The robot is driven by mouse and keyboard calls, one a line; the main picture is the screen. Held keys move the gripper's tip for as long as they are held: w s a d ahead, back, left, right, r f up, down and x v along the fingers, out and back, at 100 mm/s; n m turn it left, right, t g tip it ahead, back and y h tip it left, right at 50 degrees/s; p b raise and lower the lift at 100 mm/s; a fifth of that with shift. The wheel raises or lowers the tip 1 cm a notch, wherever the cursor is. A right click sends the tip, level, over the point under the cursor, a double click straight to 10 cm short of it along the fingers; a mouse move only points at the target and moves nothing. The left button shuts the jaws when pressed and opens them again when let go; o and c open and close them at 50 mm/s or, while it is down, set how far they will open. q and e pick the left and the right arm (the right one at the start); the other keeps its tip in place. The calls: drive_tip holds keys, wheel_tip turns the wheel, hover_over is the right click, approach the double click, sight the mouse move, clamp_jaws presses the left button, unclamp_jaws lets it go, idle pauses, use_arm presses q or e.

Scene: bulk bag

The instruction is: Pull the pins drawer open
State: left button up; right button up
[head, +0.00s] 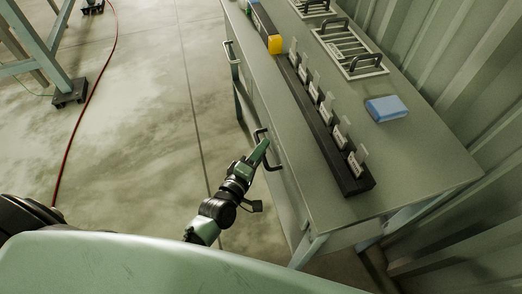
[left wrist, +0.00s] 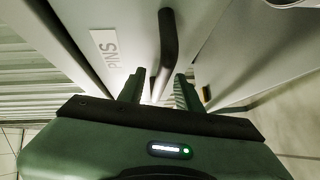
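The pins drawer (left wrist: 110,75) shows its grey front and a white "PINS" label (left wrist: 108,48) in the left wrist view. Its dark bar handle (left wrist: 168,45) runs down between the fingers of my left gripper (left wrist: 158,92). The fingers are apart, one on each side of the handle, with gaps showing, so the gripper looks open. In the head view my left gripper (head: 260,154) is at the handle (head: 273,163) on the bench's front side, and partly covers it. The drawer front looks flush with the bench. My right gripper is in neither view.
The bench (head: 400,165) carries a dark rail with several labelled cards (head: 325,125), a blue block (head: 386,108), a yellow item (head: 274,44) and racks with handles (head: 350,50). Another drawer handle (head: 232,55) is farther along.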

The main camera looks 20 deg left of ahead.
use_arm(q)
clamp_jaws()
idle(1.3)
